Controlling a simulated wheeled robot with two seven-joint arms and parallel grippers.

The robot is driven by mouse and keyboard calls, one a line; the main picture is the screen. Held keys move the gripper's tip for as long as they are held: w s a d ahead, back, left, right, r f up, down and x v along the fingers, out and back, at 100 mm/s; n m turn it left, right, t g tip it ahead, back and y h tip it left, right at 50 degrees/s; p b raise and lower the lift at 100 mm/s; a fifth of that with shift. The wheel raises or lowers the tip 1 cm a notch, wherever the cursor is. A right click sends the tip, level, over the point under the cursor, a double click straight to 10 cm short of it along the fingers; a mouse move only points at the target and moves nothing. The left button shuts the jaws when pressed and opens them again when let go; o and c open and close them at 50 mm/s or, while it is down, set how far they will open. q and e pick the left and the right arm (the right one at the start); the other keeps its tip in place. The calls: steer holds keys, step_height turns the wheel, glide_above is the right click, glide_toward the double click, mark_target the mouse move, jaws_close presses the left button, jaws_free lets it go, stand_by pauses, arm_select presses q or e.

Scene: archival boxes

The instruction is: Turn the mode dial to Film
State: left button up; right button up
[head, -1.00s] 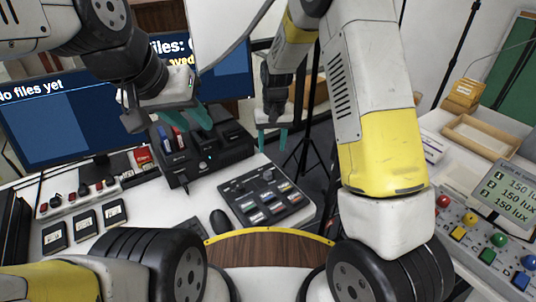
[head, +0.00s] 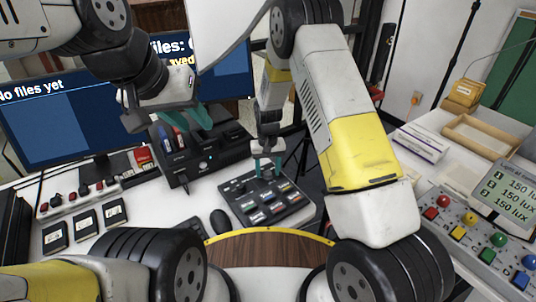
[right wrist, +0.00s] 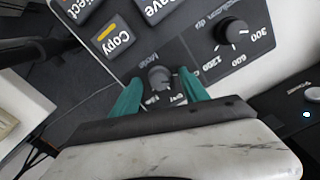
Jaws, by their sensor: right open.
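The black control panel (head: 288,180) lies on the desk in the middle of the head view. In the right wrist view its small round mode dial (right wrist: 160,77) sits between the teal fingertips of my right gripper (right wrist: 156,92). The fingers are apart, one on either side of the dial; contact is not clear. In the head view my right gripper (head: 267,172) is over the panel's far edge. My left gripper (head: 196,118) is over the black dock, its jaw opening unclear.
A larger dial (right wrist: 232,32) and a Copy key (right wrist: 114,38) are near the mode dial. The black dock (head: 205,157) stands behind the panel. A mouse (head: 220,219) lies left of the panel.

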jaws_close()
